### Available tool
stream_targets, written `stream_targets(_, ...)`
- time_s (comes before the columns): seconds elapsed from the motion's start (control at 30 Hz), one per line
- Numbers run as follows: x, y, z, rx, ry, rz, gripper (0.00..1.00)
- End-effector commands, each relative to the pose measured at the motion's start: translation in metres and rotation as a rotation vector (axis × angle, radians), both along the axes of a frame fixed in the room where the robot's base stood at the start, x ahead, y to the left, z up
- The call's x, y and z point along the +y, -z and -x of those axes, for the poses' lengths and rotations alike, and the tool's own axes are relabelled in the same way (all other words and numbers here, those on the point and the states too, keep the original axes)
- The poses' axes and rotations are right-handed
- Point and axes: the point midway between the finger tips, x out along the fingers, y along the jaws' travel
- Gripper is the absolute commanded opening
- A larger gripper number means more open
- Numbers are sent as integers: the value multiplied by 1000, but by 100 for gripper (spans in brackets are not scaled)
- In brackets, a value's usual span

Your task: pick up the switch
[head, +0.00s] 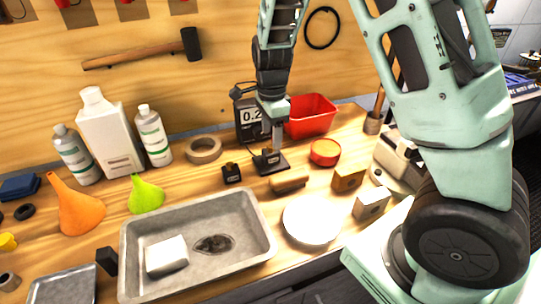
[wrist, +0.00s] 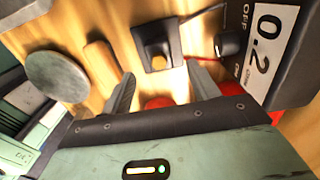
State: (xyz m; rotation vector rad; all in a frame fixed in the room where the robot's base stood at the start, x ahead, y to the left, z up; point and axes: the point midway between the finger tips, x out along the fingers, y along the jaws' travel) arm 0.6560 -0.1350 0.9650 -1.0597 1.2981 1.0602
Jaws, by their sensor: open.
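The switch, a small black square base with a brownish raised middle (wrist: 157,47), lies on the wooden bench, just beyond the fingertips in the wrist view. In the head view it seems to be the black piece (head: 267,158) right by my gripper (head: 276,140), partly hidden by the fingers. In the wrist view my gripper (wrist: 159,82) is open, its two fingers apart with nothing between them. Contact with the switch cannot be told. A second small black block (head: 232,173) sits to the left in the head view.
A meter reading 0.2 (head: 250,115) stands close behind my gripper, with a red bin (head: 311,116) to its right. A wooden block (head: 289,184), a white disc (head: 312,221) and a metal tray (head: 128,262) lie in front. A tape roll (head: 204,149) is left.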

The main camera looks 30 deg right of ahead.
Motion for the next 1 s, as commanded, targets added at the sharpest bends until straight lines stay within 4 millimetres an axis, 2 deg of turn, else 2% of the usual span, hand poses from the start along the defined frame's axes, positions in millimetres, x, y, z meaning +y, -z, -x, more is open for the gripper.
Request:
stream_targets(0.1,0,14,0,2,1,1,60)
stream_targets(0.27,0,23,0,1,0,0,60)
stream_targets(0.6,1,67,1,2,0,0,60)
stream_targets(0.87,2,70,1,-1,0,-1,60)
stream_targets(0.9,2,70,1,-1,0,-1,57)
stream_targets(1.0,2,70,1,0,0,0,29)
